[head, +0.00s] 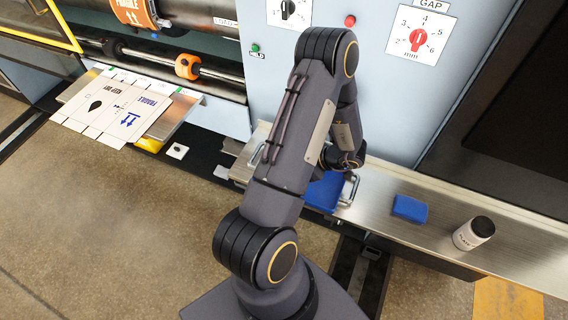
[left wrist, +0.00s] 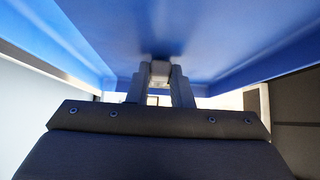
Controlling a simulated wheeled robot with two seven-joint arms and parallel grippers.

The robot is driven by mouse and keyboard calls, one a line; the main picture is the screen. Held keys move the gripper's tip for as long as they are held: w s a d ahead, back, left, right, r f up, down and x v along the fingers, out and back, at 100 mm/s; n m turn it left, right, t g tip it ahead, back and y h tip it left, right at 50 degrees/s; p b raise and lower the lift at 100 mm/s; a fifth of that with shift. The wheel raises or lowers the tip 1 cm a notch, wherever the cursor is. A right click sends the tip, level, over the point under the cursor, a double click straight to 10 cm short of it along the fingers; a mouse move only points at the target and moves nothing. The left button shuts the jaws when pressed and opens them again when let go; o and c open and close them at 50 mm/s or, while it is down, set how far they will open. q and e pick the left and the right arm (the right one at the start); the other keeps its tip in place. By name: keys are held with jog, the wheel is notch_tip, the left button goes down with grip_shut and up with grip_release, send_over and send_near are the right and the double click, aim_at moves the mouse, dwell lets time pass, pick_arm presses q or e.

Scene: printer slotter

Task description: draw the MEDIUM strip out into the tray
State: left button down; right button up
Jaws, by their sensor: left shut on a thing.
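A blue tray (head: 325,188) with metal handles sits on the steel ledge, partly hidden behind my arm. My left arm reaches over to it, and its fingers are hidden in the head view. In the left wrist view my left gripper (left wrist: 160,75) is shut on a small light grey piece (left wrist: 160,68), close against a broad blue surface (left wrist: 215,35) that fills the top of the picture. I cannot tell whether this piece is a strip, and no size marking is readable. My right gripper is not in view.
The machine's panel carries a GAP dial (head: 418,38). Printed cardboard (head: 115,108) lies at left.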

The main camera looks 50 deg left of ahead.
pick_arm(q)
jog(key=c, duration=1.2)
grip_release()
jog(key=shift+b+v, duration=0.4)
jog(key=shift+v, duration=3.55)
